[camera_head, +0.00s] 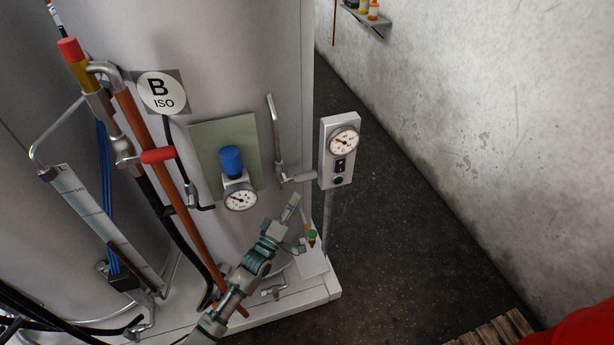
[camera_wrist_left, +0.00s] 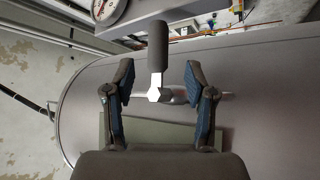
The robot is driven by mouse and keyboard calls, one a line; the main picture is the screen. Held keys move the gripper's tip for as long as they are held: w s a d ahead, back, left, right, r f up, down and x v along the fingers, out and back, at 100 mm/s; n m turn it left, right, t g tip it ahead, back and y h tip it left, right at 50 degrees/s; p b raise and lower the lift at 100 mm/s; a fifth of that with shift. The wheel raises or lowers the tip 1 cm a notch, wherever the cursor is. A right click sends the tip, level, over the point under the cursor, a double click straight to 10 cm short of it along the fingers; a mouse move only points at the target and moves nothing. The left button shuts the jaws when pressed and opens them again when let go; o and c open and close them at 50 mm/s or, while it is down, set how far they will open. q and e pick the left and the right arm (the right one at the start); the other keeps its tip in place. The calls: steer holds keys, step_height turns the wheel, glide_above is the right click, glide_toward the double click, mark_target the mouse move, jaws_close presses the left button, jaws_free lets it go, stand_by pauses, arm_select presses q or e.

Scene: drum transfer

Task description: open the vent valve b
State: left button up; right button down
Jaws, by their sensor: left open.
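The likely vent valve B is a grey-handled lever valve (camera_head: 298,177) at the foot of a thin metal pipe on the right of the tank. Its handle points right, toward the gauge box. In the left wrist view its dark grey handle (camera_wrist_left: 157,45) stands upright from a bright hex nut. My left gripper (camera_head: 299,222) is open and empty, below the handle in the head view. In the wrist view its two fingers (camera_wrist_left: 158,74) lie either side of the valve, apart from it. My right gripper is not in view.
A red-handled valve (camera_head: 158,155) sits under the "B ISO" sign (camera_head: 161,91). A blue-capped regulator (camera_head: 232,160) with a gauge is mounted on a green plate (camera_head: 210,135). A gauge box (camera_head: 338,150) stands close right of the grey handle.

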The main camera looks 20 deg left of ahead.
mark_target(307, 178)
arm_select(q)
steer(key=x, duration=0.7)
steer(key=shift+w+d+r, duration=0.1)
steer(key=shift+w+r, duration=0.1)
steer(key=shift+w, duration=0.5)
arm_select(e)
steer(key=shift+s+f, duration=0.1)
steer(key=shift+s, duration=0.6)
arm_select(q)
steer(key=shift+r, duration=0.1)
steer(key=shift+c, duration=0.5)
steer(key=shift+d, duration=0.1)
jaws_close()
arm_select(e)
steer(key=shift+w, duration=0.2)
